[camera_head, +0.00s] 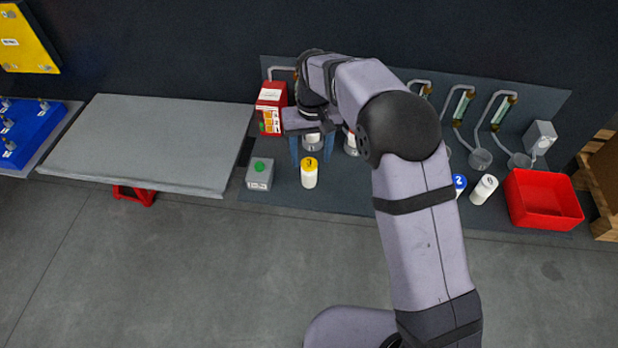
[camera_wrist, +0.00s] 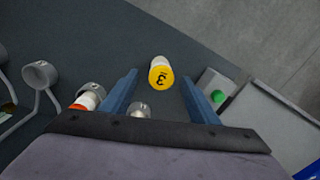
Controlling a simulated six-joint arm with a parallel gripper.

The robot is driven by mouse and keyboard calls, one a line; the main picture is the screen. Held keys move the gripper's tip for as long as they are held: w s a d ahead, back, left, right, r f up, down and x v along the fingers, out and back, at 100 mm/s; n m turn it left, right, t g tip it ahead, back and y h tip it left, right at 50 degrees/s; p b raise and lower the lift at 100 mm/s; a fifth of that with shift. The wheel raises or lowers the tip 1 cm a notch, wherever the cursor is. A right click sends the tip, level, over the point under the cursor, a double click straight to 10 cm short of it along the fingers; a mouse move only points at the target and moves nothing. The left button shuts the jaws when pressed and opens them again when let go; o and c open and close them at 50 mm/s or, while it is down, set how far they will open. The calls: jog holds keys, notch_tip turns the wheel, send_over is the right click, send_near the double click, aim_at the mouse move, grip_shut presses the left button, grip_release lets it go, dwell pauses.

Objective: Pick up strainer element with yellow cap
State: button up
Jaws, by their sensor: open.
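The strainer element with the yellow cap (camera_head: 309,173) is a white cylinder standing upright on the dark panel, in front of my gripper in the head view. It also shows in the wrist view (camera_wrist: 161,74), with a "3" on its cap, beyond the fingertips and roughly between their lines. My gripper (camera_wrist: 158,82) is open, with its two blue fingers apart and nothing held between them. In the head view my gripper (camera_head: 310,150) is behind the strainer element, partly hidden by my arm.
A grey box with a green cap (camera_head: 260,174) stands close left of the strainer element. A red box (camera_head: 270,108) is behind it. A blue-capped cylinder (camera_head: 459,184), a white cylinder (camera_head: 484,189) and a red bin (camera_head: 541,199) are at the right. Metal cups line the panel.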

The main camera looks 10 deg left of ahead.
aim_at(309, 172)
jog(key=shift+w+a+f, duration=0.15)
jog(key=shift+w+f, duration=0.1)
jog(key=shift+f, duration=0.3)
jog(key=shift+a+f+p, duration=0.15)
jog(key=shift+f+p, duration=1.25)
jog(key=shift+f, duration=2.25)
jog(key=c, duration=1.2)
